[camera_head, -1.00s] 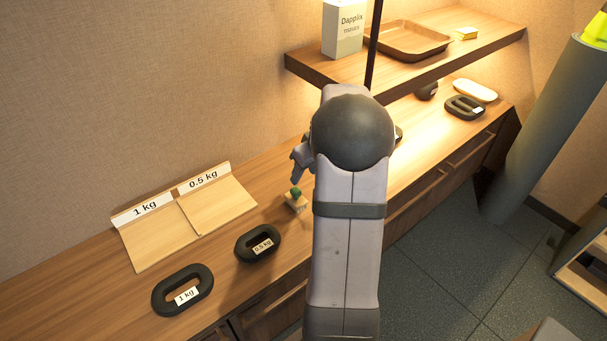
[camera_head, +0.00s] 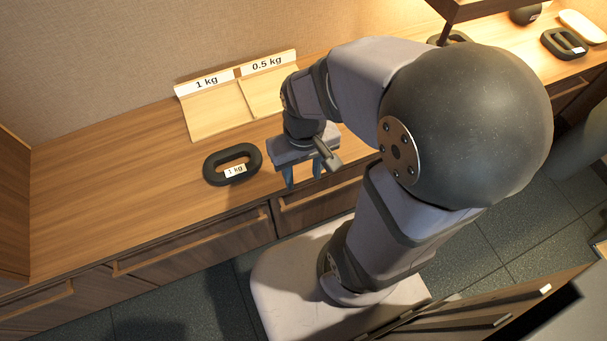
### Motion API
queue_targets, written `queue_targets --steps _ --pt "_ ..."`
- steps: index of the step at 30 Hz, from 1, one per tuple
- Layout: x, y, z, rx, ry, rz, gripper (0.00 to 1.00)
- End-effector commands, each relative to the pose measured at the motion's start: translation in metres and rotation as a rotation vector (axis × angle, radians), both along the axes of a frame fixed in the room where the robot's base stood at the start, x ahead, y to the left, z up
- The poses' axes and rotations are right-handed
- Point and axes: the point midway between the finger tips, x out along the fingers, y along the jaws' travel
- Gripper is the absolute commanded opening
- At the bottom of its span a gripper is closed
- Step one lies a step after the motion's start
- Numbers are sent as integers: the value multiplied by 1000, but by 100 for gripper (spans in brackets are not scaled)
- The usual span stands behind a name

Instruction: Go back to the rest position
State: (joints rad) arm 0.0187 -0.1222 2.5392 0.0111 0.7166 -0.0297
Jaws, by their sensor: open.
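My gripper (camera_head: 303,173) is open, its two blue-grey fingers pointing down and apart. In the picture it overlaps the front edge of the wooden counter (camera_head: 90,170), right of the black ring-shaped 1 kg weight (camera_head: 212,172). Nothing shows between the fingers. My arm is bent, with its large dark elbow joint filling the right middle of the view. The 0.5 kg weight seen earlier near the 1 kg weight does not show; my gripper and arm cover that part of the counter.
Two empty wooden trays labelled 1 kg (camera_head: 216,115) and 0.5 kg (camera_head: 264,93) stand behind the 1 kg weight. Another black ring weight (camera_head: 563,43) lies at the far right, near a pale oval object (camera_head: 582,27). A shelf (camera_head: 470,8) overhangs at the top. The counter's left part is clear.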

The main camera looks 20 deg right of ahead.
Motion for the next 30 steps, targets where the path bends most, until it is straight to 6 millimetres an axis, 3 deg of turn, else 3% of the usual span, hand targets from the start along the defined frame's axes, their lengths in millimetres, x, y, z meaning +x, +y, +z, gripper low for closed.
queue_targets --steps 11,17,23,30 --pt "-8 2 -2 -8 8 -3 42" --pt "-8 2 11 -7 8 -2 42" --pt "-8 2 49 -7 8 -2 42" --pt "-8 2 117 -8 8 -1 42"
